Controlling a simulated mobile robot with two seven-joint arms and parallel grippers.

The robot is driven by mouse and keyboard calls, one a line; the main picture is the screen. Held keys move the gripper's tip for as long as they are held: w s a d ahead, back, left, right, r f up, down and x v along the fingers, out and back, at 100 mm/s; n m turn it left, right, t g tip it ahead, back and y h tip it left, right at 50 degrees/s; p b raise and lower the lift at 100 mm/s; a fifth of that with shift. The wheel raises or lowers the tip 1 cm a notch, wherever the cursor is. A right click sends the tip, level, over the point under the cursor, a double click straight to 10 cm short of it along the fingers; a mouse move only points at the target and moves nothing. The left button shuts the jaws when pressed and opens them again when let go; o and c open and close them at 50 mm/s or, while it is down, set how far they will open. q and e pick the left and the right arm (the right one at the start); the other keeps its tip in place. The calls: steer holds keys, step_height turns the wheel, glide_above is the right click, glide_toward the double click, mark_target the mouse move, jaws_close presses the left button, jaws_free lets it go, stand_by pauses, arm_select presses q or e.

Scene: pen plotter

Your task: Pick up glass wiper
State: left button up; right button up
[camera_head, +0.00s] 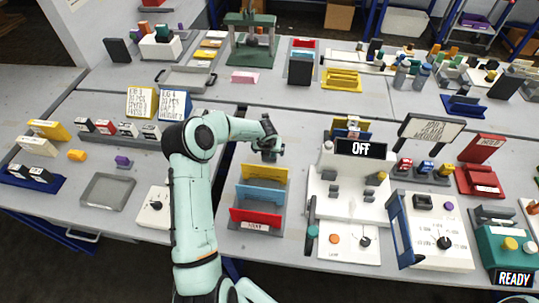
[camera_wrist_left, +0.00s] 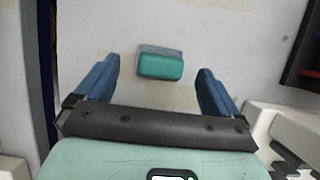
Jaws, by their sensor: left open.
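A small block with a teal top and a grey edge, which looks like the glass wiper (camera_wrist_left: 160,66), lies on the pale table in the left wrist view. It sits between and beyond the two blue fingers of my left gripper (camera_wrist_left: 158,88), and no contact shows. The fingers are wide apart and empty. In the head view my left gripper (camera_head: 270,152) points down over the table behind the coloured rack. There the gripper hides the wiper, or it is too small to tell. My right gripper is not in view.
A rack with yellow, blue and red panels (camera_head: 262,196) stands just in front of the left gripper. A white machine with an OFF sign (camera_head: 345,190) is to its right. Two yellow and blue signs (camera_head: 158,104) stand left. An empty grey tray (camera_head: 108,191) lies at left.

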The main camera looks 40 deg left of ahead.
arm_select(q)
steer(key=x, duration=0.3)
steer(key=shift+w+f, duration=0.15)
steer(key=c, duration=1.1)
step_height(320, 180, up, 28)
steer(key=shift+r, duration=0.1)
